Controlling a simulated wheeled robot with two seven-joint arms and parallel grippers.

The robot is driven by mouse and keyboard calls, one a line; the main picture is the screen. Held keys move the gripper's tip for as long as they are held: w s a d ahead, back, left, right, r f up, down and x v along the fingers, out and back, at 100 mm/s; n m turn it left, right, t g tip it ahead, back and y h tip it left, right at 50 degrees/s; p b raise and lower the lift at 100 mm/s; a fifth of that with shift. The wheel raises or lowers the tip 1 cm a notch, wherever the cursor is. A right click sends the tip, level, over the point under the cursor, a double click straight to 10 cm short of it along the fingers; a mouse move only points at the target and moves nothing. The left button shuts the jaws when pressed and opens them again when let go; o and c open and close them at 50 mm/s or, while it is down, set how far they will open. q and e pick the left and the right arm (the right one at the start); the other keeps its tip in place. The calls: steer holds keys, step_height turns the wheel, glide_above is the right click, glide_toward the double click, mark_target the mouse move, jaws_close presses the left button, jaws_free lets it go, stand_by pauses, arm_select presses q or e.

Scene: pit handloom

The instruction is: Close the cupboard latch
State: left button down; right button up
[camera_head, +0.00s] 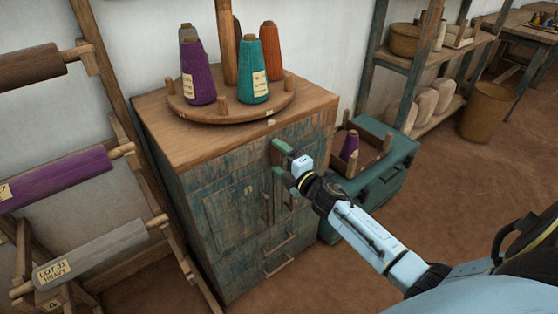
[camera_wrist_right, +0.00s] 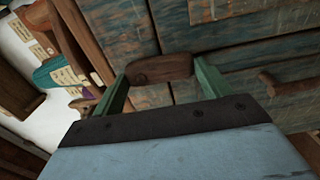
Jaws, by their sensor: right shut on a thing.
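The cupboard (camera_head: 215,222) is a wooden cabinet with worn blue-green doors and a brown top. My right gripper (camera_head: 281,161) reaches its front near the upper right, below the top edge. In the right wrist view, the green fingers of my right gripper (camera_wrist_right: 162,74) are shut on the cupboard latch (camera_wrist_right: 160,67), a short brown wooden bar. The bar spans between the fingertips, in front of the blue-green boards. In the head view the gripper mostly hides the latch. Whether the latch is closed cannot be told. My left gripper is not in view.
A round wooden stand (camera_head: 225,108) with several thread cones sits on the cupboard top. Wooden handles (camera_head: 279,244) stick out from the front. A green crate (camera_head: 385,170) stands to the right. A rack of rolls (camera_head: 70,180) is at left. Brown floor is clear at front right.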

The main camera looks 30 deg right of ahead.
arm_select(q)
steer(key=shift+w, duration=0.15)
arm_select(e)
steer(key=shift+d+n, duration=0.1)
steer(key=shift+n, duration=0.2)
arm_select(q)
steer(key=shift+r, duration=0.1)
arm_select(e)
steer(key=o, duration=1)
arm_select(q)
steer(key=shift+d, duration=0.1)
arm_select(e)
steer(key=shift+s, duration=0.25)
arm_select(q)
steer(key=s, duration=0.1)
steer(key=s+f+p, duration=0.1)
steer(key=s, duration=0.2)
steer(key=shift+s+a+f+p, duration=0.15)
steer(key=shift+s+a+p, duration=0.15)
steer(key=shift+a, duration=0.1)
arm_select(e)
steer(key=s+d, duration=0.1)
steer(key=s, duration=1.2)
